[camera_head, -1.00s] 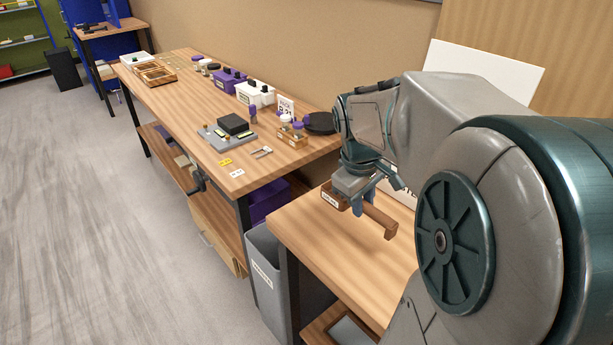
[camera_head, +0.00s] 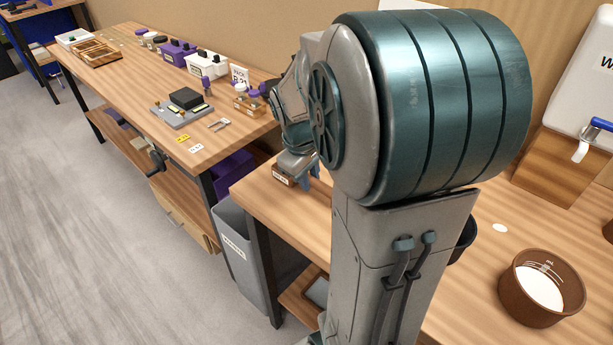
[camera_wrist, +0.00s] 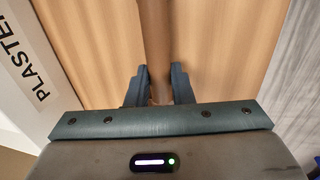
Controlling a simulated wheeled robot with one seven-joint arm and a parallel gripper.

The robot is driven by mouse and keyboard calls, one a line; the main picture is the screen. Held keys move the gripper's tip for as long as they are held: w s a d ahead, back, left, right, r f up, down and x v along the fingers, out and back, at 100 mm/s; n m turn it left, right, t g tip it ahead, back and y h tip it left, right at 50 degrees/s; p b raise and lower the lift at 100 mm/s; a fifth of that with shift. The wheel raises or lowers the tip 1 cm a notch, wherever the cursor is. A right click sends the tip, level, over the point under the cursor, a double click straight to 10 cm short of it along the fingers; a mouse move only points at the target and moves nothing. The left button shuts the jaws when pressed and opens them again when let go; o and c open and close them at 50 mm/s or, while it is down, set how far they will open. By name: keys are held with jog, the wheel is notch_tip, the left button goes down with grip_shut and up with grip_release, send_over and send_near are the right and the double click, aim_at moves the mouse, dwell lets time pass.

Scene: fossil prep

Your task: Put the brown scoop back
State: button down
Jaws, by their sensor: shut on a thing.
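The brown scoop (camera_head: 283,179) is in my gripper (camera_head: 303,171), over the near wooden table. I cannot tell how high above the table the scoop is.
A brown tub (camera_head: 524,305) of white powder stands on the near table (camera_head: 455,292) at the right. A white container (camera_head: 578,92) with a blue tap stands behind it. A plaster package (camera_wrist: 20,65) is at the wrist view's left. A grey bin (camera_head: 232,243) stands below.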

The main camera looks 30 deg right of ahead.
aim_at(303, 196)
jog(key=c, duration=1.3)
grip_release()
jog(key=shift+f, duration=0.1)
notch_tip(303, 196, up, 12)
jog(key=a+p, duration=0.1)
jog(key=a, duration=0.1)
jog(key=s+a+f+m, duration=0.1)
jog(key=s+a+f, duration=0.1)
jog(key=s+a, duration=0.1)
jog(key=s+a+f+m+t+y, duration=0.1)
jog(key=s+a+f, duration=0.2)
jog(key=s+a, duration=0.1)
jog(key=s+a+f+m+t+y, duration=0.1)
jog(key=s+a+f+m, duration=0.1)
jog(key=s+a, duration=0.1)
jog(key=shift+s+a+f, duration=0.35)
jog(key=shift+s+a, duration=0.05)
jog(key=shift+s, duration=0.25)
